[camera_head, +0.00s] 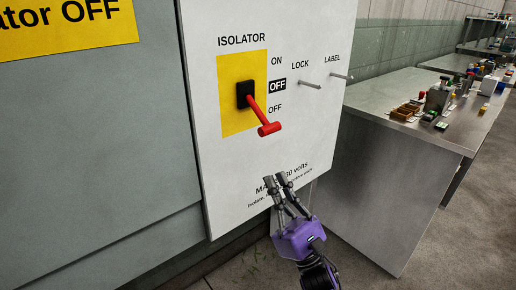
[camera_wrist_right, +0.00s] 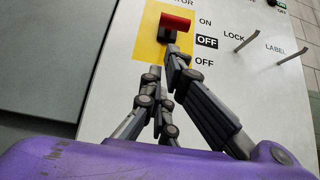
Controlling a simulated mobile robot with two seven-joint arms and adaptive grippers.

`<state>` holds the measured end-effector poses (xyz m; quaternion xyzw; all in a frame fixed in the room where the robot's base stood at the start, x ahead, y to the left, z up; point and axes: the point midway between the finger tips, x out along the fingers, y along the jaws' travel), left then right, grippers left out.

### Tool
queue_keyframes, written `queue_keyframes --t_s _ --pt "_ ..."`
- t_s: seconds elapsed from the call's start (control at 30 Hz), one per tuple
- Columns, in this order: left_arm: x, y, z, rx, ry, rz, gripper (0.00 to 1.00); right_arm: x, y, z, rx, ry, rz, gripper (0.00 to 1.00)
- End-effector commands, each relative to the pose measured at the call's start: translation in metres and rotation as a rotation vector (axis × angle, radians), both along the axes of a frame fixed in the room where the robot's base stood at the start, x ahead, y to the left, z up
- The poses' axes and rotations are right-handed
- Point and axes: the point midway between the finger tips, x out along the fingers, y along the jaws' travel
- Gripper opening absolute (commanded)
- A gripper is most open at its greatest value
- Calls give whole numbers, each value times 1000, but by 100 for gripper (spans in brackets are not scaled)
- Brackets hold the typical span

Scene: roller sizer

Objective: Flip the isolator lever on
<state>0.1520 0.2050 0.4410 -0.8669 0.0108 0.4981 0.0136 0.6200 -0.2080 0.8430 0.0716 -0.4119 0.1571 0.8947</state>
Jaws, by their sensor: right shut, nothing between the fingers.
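The isolator lever (camera_head: 260,116) is red with a T-shaped end and sticks out from a black base (camera_head: 243,95) on a yellow plate (camera_head: 232,122). In the head view it slants down to the right, its end lying below the lower OFF label; foreshortening hides its exact angle. The right wrist view shows its red end (camera_wrist_right: 175,21) at the top. My right gripper (camera_head: 275,180), purple with grey fingers, is shut and empty. It is in front of the panel's lower part, below the lever and apart from it in the head view. My left gripper is out of view.
The white isolator panel (camera_head: 215,190) carries a LOCK peg (camera_head: 310,85) and a LABEL peg (camera_head: 341,76) right of the lever. A metal bench (camera_head: 390,145) with small parts stands at right. A grey cabinet (camera_head: 90,150) is at left.

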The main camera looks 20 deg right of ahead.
Motion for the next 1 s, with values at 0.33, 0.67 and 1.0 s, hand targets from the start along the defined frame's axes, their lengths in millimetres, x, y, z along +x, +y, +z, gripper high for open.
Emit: queue_keyframes --t_s 0.33,0.67,1.0 --pt "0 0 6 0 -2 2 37 28 11 38 0 -5 2 0" --pt "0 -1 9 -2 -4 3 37 57 21 72 0 -1 1 0" --pt "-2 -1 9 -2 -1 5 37 61 22 76 0 1 1 0"
